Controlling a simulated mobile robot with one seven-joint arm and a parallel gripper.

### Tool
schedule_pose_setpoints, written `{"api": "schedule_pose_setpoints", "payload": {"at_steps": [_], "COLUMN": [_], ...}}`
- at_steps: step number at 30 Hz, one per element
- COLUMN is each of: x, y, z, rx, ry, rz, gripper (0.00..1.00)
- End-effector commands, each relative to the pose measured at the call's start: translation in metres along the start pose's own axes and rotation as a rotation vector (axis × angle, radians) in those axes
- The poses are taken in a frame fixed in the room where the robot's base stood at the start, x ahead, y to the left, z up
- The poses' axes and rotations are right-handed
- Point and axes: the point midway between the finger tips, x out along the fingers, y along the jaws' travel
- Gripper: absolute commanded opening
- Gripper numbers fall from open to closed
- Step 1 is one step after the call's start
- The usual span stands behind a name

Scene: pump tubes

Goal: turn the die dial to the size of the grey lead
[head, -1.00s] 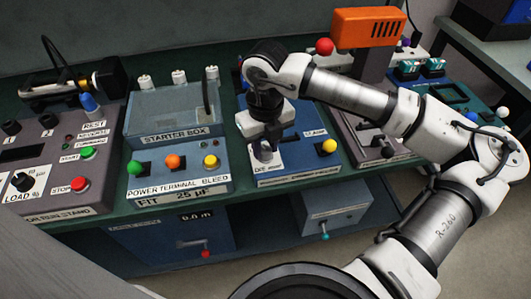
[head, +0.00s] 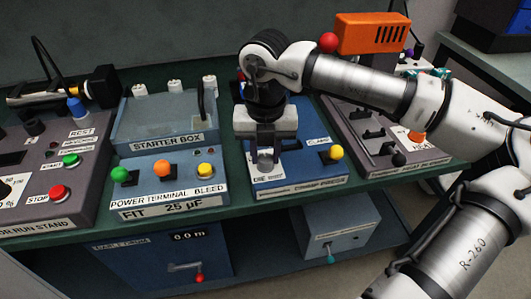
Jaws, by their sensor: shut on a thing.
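The die dial (head: 265,165) is a small light knob at the front left of the blue crimp press (head: 309,162), just above its partly hidden "DIE" label. My gripper (head: 265,157) points down over the dial and is shut on it. The fingers cover much of the dial, so its pointer and size marks cannot be read. A yellow knob (head: 336,152) by the "CLAMP" label stands to the right on the same press. I cannot make out a grey lead in the head view.
The starter box (head: 165,140) with green, orange and yellow knobs stands close on the left. The run stand (head: 60,170) is at far left. A grey panel with levers (head: 372,133) stands to the right. A crank box (head: 160,260) and a grey box (head: 340,225) sit below.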

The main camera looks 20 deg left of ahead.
Motion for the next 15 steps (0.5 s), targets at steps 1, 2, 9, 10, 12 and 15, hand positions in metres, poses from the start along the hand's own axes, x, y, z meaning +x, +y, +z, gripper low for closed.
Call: {"api": "schedule_pose_setpoints", "payload": {"at_steps": [1,2,9,10,12,15], "x": [-0.0007,-0.0007,-0.0008,-0.0008,-0.0007,-0.0005], "y": [0.0005,0.0005,0.0005,0.0004,0.0003,0.0002], "z": [0.0001,0.0001,0.0002,0.0002,0.0001,0.0001], "rx": [0.0,0.0,-0.001,-0.001,-0.001,-0.001], "ry": [0.0,0.0,-0.001,0.0,0.0,0.0], "rz": [0.002,0.002,0.002,0.002,0.001,0.001], "gripper": [0.06,0.06,0.32,0.36,0.45,0.5]}}
